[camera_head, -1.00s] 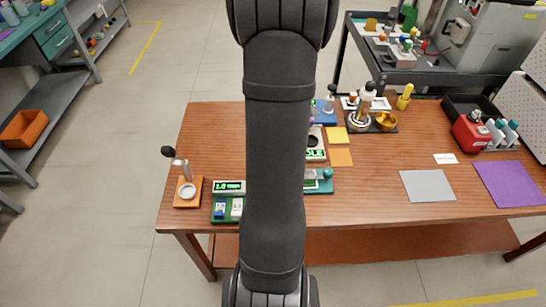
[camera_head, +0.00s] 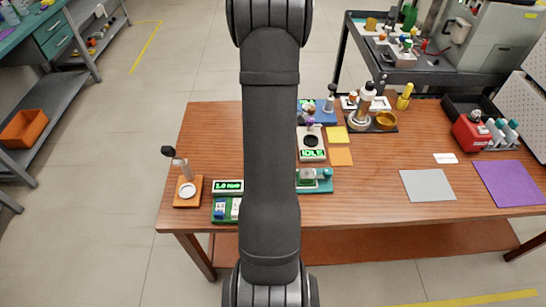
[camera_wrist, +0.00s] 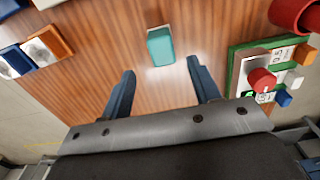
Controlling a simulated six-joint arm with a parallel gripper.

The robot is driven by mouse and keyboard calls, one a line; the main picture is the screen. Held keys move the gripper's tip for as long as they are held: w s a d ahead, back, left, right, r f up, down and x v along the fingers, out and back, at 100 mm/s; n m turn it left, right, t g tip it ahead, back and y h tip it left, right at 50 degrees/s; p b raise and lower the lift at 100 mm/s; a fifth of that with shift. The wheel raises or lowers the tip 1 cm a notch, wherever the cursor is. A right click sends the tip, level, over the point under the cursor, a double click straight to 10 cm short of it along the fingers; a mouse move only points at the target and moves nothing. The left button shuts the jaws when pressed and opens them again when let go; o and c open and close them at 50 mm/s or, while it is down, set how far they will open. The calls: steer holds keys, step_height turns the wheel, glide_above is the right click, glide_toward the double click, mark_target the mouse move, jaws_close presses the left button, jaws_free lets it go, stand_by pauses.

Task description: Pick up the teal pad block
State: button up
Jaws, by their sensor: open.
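The teal pad block (camera_wrist: 160,46) lies on the wooden table in the wrist view, a small block with a lighter end face toward the top. My gripper (camera_wrist: 161,82) is open, its two blue-grey fingers spread wide. The block is ahead of the fingertips, roughly centred between them, with bare wood around it and nothing touching it. In the head view my dark arm crosses the middle of the table and hides my gripper; I cannot pick out the block there.
In the wrist view a green board (camera_wrist: 237,66) with a red knob is close right of the fingers. An orange-and-white item (camera_wrist: 50,40) is at upper left. In the head view the table's front right (camera_head: 370,207) is clear.

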steer(key=shift+s+d+f, duration=0.1)
steer(key=shift+s+f, duration=0.05)
steer(key=shift+f, duration=3.1)
steer(key=c, duration=1.2)
steer(key=shift+o, duration=0.2)
steer(key=shift+r, duration=0.5)
steer(key=r, duration=0.3)
steer(key=shift+s+d+r, duration=0.1)
steer(key=shift+d+r, duration=0.15)
steer(key=shift+r, duration=0.05)
steer(key=s+d+r, duration=0.6)
steer(key=d, duration=0.3)
steer(key=shift+d+r, duration=0.15)
steer(key=shift+r, duration=0.05)
steer(key=shift+s, duration=0.1)
